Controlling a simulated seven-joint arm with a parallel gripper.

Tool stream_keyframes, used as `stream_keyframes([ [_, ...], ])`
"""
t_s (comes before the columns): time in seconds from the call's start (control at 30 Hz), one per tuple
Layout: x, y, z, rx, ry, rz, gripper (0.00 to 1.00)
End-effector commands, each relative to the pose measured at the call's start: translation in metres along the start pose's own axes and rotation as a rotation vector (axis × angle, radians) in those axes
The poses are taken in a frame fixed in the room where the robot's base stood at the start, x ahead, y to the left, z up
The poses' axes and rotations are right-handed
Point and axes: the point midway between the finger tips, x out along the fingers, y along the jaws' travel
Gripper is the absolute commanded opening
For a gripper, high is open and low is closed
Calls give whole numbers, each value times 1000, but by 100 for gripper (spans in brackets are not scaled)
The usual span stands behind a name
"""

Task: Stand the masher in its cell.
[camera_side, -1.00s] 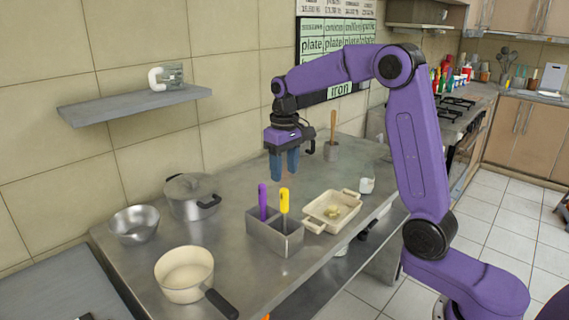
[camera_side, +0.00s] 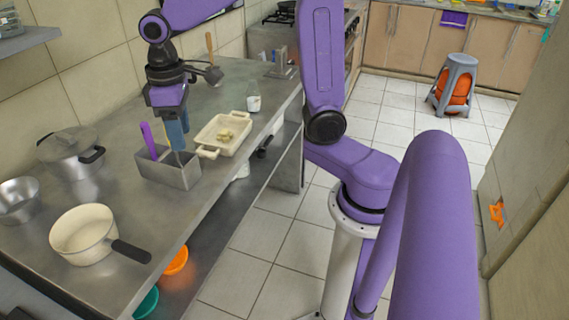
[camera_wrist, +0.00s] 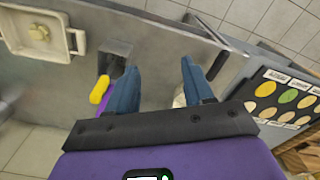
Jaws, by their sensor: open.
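A grey two-cell metal caddy (camera_side: 185,179) stands on the steel counter. A purple handle (camera_side: 148,140) sticks up from its left cell. A yellow handle (camera_wrist: 100,90) shows in the wrist view, beside the outer left side of one finger. In the side view the yellow handle is hidden behind my fingers. The heads of both tools are hidden, so I cannot tell which is the masher. My gripper (camera_side: 178,135) is pointed down, blue fingers apart, over or behind the caddy. In the wrist view nothing shows held between the fingers (camera_wrist: 160,80).
A cream baking dish (camera_side: 209,151) lies right of the caddy. A cream pan (camera_side: 82,232), lidded pot (camera_side: 70,158) and steel bowl (camera_side: 16,200) are at left.

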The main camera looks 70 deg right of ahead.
Motion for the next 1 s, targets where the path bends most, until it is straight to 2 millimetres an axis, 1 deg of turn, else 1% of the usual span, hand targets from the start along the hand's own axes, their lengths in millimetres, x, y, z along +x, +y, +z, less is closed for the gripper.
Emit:
stream_keyframes([
  [0.03,2,-10,12,-44,1,-1,52],
  [0.1,4,-22,28,-101,3,-2,52],
  [0.17,7,-32,42,-149,4,-3,52],
  [0.3,14,-51,77,-261,7,-5,52],
  [0.37,17,-58,93,-310,8,-6,52],
  [0.5,24,-70,131,-421,11,-9,52],
  [0.6,30,-76,157,-495,12,-11,52],
  [0.7,35,-80,178,-555,14,-13,52],
  [0.83,39,-82,196,-605,15,-14,52],
  [1.0,41,-82,203,-627,16,-15,52],
])
